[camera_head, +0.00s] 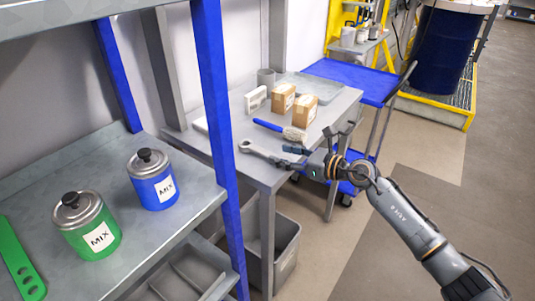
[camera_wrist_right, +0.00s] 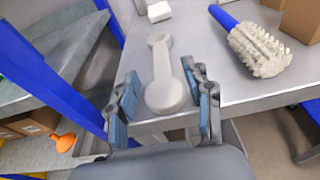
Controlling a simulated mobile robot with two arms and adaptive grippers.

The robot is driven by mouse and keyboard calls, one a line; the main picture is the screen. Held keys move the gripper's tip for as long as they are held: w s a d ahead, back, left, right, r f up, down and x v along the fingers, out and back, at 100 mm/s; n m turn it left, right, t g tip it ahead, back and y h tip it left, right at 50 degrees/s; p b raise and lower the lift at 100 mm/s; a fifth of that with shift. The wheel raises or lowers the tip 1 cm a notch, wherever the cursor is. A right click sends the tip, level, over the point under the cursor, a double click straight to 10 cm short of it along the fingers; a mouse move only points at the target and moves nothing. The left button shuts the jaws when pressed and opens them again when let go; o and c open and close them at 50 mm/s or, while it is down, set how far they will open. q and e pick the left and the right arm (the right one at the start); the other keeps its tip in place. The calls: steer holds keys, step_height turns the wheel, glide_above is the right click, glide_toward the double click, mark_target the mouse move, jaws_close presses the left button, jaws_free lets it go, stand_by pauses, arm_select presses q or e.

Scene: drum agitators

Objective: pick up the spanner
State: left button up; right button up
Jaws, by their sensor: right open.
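The grey spanner (camera_head: 260,152) lies on the grey table (camera_head: 235,105) near its front edge. In the right wrist view the spanner (camera_wrist_right: 162,70) runs away from me, its wide near end between my fingers. My right gripper (camera_head: 298,157) is at the table's front edge by that near end. In the wrist view its blue-padded fingers (camera_wrist_right: 162,104) are open, one on each side of the spanner, with gaps to it. I cannot tell the exact height between fingers and spanner. My left gripper is not in view.
A blue-handled brush (camera_head: 280,130) lies just behind the spanner. Two cardboard boxes (camera_head: 305,110) stand further back. A blue shelf post (camera_head: 215,90) rises left of the table. The shelf holds a green MIX can (camera_head: 88,228) and a blue MIX can (camera_head: 152,182).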

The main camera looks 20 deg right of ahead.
mark_target(266, 152)
steer(key=x, duration=0.5)
steer(key=shift+f+p, duration=0.3)
steer(key=shift+p, duration=0.05)
steer(key=shift+s, duration=0.1)
jaws_close()
